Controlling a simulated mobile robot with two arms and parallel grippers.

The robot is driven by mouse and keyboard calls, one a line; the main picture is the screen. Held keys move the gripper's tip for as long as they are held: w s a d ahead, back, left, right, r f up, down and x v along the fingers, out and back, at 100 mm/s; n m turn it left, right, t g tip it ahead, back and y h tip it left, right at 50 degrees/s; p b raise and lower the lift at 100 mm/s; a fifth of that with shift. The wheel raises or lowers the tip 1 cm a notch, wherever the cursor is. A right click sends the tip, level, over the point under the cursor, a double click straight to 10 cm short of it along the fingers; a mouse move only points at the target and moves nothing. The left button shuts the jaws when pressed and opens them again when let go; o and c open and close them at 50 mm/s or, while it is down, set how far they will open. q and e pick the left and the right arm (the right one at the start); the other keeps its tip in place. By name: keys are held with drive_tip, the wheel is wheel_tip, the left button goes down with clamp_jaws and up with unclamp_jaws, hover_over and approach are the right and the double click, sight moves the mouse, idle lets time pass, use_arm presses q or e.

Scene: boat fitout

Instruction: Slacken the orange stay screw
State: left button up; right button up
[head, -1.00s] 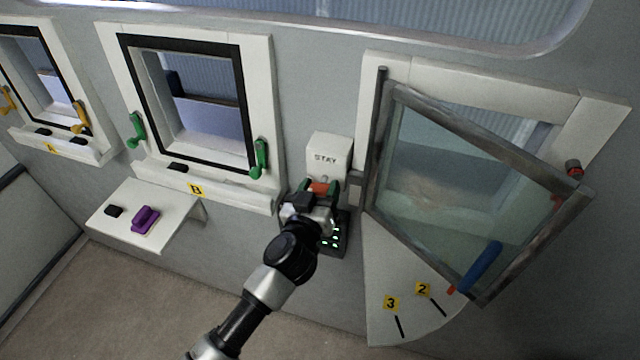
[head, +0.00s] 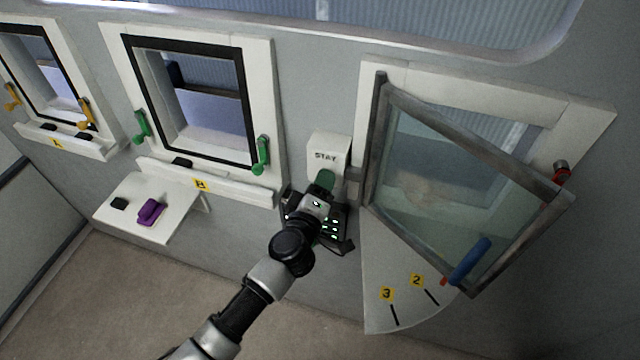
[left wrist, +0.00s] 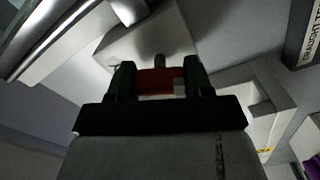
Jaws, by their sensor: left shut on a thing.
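The orange stay screw (left wrist: 158,82) shows as a red-orange block between the two green fingers of my left gripper (left wrist: 157,80) in the left wrist view. The gripper is shut on it, with a finger on each side. In the head view my left gripper (head: 324,182) is just below the lettering on the white STAY box (head: 328,148). There the fingers are seen nearly edge-on and hide the screw. My right gripper is not in view.
The glass sash (head: 440,180) stands swung out to the right, with a blue handle (head: 469,262) near the numbered plate (head: 378,270). Window B's green latch (head: 261,155) is close on the left. A shelf (head: 175,225) holds a purple piece (head: 151,211).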

use_arm(q)
drive_tip(key=n, duration=0.5)
drive_tip(key=shift+n, duration=0.3)
drive_tip(key=n, duration=0.5)
drive_tip(key=shift+f, duration=0.1)
drive_tip(key=n, duration=0.5)
drive_tip(key=shift+n, duration=0.4)
drive_tip(key=n, duration=0.5)
drive_tip(key=shift+n, duration=0.3)
drive_tip(key=o, duration=0.9)
drive_tip(key=shift+o, duration=0.2)
drive_tip(key=shift+s, duration=0.1)
